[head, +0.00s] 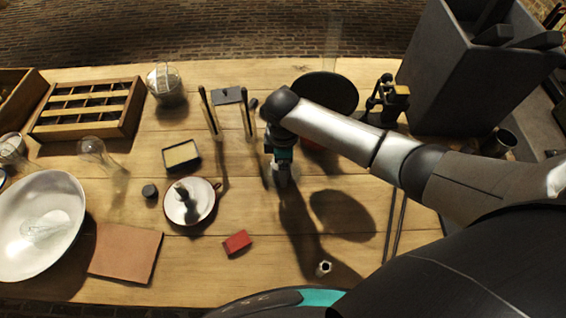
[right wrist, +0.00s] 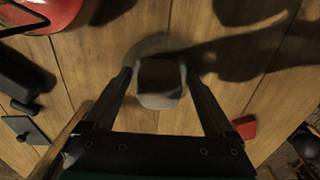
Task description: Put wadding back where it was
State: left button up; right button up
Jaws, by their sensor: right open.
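My right gripper (head: 281,168) points down over the middle of the table in the head view. In the right wrist view its two fingers (right wrist: 160,76) are open. Between and just beyond them is a pale grey, rounded thing (right wrist: 156,99) with a dark middle; it could be the wadding or a small vessel, and I cannot tell which. I cannot tell whether the fingers touch it. In the head view the gripper mostly hides it. No other thing is clearly wadding. My left gripper is not in view.
A red block (head: 237,243) lies near the front; it also shows in the wrist view (right wrist: 245,127). A white plate (head: 203,207), two dark upright posts, a wooden compartment tray (head: 136,121), a glass jar (head: 165,84) and a large white bowl (head: 70,196) stand to the left.

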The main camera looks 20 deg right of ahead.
notch_tip(320, 180, up, 12)
jog(key=p, duration=0.3)
jog(key=shift+r, duration=0.2)
jog(key=shift+s, duration=0.1)
dwell(0.5)
